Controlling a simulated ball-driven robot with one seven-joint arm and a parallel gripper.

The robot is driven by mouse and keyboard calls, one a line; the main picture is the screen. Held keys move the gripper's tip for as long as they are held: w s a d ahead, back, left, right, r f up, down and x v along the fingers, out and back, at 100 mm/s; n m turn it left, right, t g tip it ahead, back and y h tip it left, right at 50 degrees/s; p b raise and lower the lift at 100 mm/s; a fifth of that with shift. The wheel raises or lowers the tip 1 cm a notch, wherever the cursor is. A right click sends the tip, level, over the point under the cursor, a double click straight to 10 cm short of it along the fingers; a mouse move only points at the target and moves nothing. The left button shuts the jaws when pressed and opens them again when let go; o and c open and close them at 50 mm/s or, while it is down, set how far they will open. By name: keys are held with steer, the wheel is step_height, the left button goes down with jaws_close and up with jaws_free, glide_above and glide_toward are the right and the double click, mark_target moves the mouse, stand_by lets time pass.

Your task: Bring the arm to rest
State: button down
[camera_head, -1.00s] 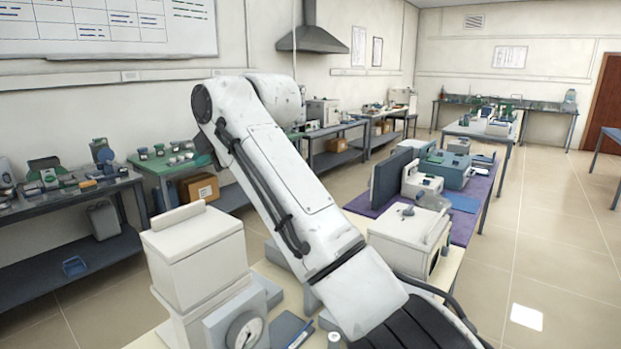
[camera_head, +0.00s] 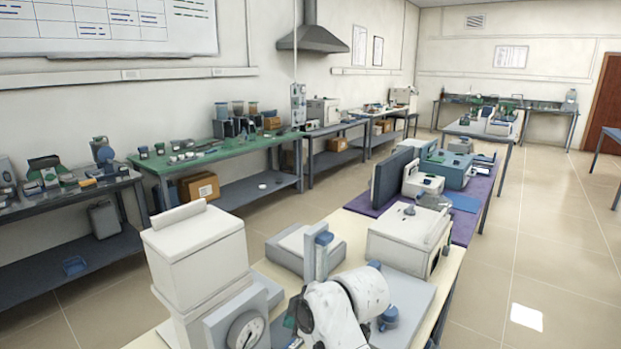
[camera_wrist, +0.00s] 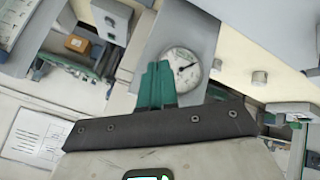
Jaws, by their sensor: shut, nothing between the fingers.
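My gripper (camera_wrist: 158,68) shows in the wrist view as two green fingers pressed together, with nothing between them. Behind the fingertips is a round dial gauge (camera_wrist: 187,62) on a grey panel. I cannot tell how far the fingertips are from it. In the head view my white arm is folded low at the bottom centre, beside the white furnace (camera_head: 200,255) and its dial gauge (camera_head: 245,331). My gripper cannot be made out clearly there.
The near bench carries a second white furnace (camera_head: 408,238) and a flat grey-white device (camera_head: 295,250) close to my arm. A dark monitor (camera_head: 391,177) stands behind. A green-topped bench (camera_head: 205,157) is along the wall. The floor at the right (camera_head: 560,250) is clear.

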steer(key=s+d+f+m+g+h, duration=0.25)
steer(key=s+d+f+m, duration=0.65)
steer(key=s+d+f, duration=0.7)
steer(key=s+d+f+m+g+h, duration=0.1)
steer(key=s+d+m, duration=0.3)
steer(key=s, duration=0.9)
steer(key=s+d+f+m+g+h, duration=0.1)
steer(key=s+d+m+h, duration=0.2)
steer(key=s+d, duration=0.7)
steer(key=s+m, duration=0.1)
steer(key=s, duration=0.2)
steer(key=shift+s+d+f+m, duration=0.25)
steer(key=shift+f+m, duration=0.1)
steer(key=shift+m, duration=0.05)
